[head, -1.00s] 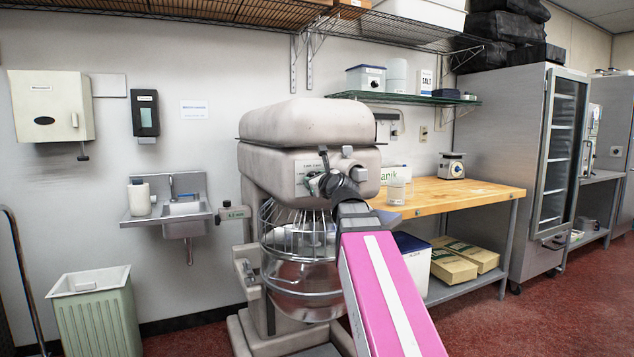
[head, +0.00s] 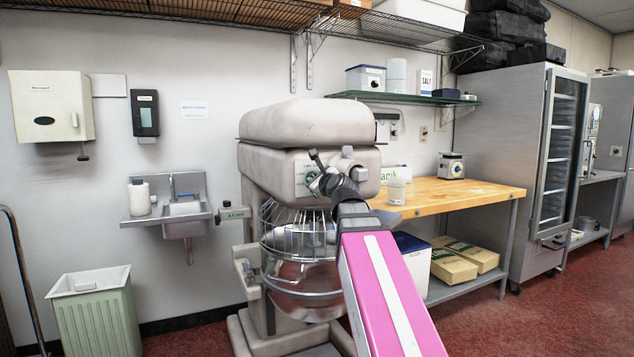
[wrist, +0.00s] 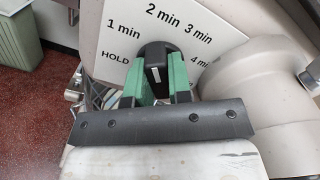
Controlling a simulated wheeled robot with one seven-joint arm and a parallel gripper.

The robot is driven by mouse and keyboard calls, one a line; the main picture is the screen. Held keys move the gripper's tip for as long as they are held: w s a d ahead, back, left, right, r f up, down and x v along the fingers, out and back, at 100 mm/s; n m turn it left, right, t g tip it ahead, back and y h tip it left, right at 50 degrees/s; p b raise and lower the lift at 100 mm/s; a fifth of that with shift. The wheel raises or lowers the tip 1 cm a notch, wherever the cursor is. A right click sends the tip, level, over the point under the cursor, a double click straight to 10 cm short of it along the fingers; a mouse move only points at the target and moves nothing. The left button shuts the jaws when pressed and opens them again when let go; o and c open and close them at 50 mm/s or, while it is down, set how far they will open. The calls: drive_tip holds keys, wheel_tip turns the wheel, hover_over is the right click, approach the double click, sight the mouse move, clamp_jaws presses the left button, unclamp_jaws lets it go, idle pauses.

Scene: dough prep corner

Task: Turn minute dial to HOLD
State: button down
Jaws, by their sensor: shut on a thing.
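The minute dial (wrist: 158,56) is a black knob with a white mark, on the mixer's pale front panel (wrist: 105,60). In the wrist view the labels HOLD, 1 min, 2 min, 3 min and 4 min run around it. HOLD is on its left. My gripper (wrist: 155,72) is shut on the dial, one green finger on each side. The white mark runs nearly upright in the picture; which label it points to I cannot tell. In the head view my gripper (head: 320,183) is at the front of the mixer (head: 305,125) and mostly hides the dial.
A round grey housing (wrist: 260,75) sits close to the right of my gripper in the wrist view. The wire guard (head: 285,225) and steel bowl (head: 300,275) are below it. A wooden table (head: 460,192) stands to the right and a green bin (head: 98,315) at the lower left.

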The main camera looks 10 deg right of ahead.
drive_tip(key=shift+n, duration=1.8)
drive_tip(key=n, duration=0.3)
drive_tip(key=shift+n, duration=0.3)
drive_tip(key=shift+n, duration=1.6)
